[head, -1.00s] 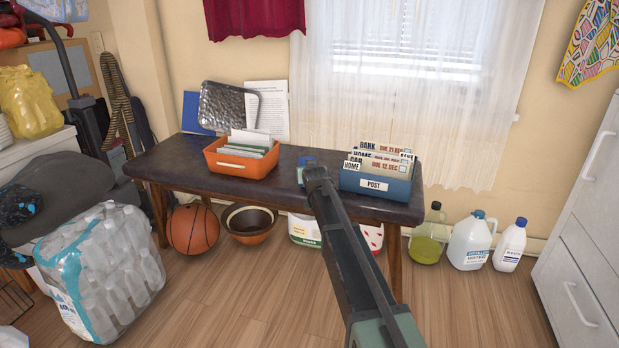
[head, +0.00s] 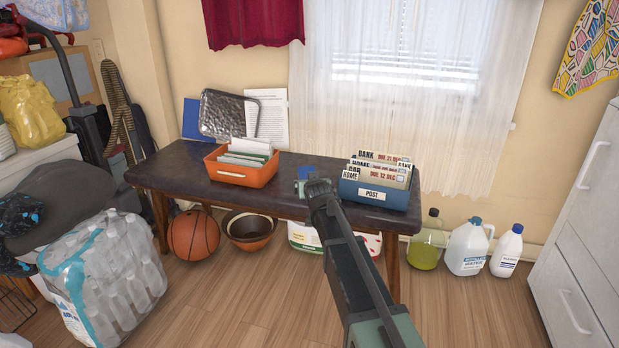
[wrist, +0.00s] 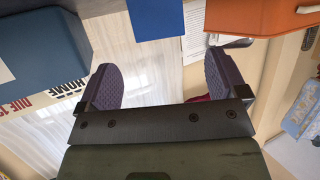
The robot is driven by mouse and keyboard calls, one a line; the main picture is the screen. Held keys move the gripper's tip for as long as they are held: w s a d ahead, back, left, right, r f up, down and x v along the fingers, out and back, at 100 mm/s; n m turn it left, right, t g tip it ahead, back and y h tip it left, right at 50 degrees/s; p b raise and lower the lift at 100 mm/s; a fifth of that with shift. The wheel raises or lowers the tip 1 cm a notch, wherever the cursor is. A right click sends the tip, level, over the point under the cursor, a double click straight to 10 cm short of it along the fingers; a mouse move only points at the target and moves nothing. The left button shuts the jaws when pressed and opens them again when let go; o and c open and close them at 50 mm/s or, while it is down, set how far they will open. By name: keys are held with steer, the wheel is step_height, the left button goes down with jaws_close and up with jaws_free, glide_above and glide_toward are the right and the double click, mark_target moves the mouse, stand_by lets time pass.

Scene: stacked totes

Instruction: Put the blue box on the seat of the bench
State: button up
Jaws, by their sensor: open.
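A small blue box (head: 303,174) shows at the tip of my gripper (head: 320,186) in the head view, over the dark seat of the bench (head: 290,170). It stands between an orange letter box and a blue POST box. In the wrist view, which is upside down, the blue box (wrist: 156,18) is at the top middle, beyond the fingertips. My gripper (wrist: 162,62) is open there, with bare space between its two purple pads. The box looks apart from the pads. Its underside is hidden, so I cannot tell for sure that it touches the seat.
The blue POST box (head: 376,195) with cards is close to the right of my gripper. The orange letter box (head: 240,172) is to the left. A dark metal tray (head: 228,113) and papers lean at the back. A basketball (head: 193,235), bowls and bottles are on the floor.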

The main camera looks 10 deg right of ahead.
steer(key=s+f+g, duration=0.3)
steer(key=s+g, duration=0.1)
steer(key=s, duration=0.9)
steer(key=s+f+g, duration=0.3)
steer(key=s+g, duration=0.2)
steer(key=s, duration=0.9)
steer(key=s+f+g+y, duration=0.1)
steer(key=s+f+g, duration=0.2)
steer(key=s, duration=1)
steer(key=shift+s+a+f+n+g, duration=0.25)
steer(key=shift+a+n+g, duration=0.2)
steer(key=shift+g, duration=0.25)
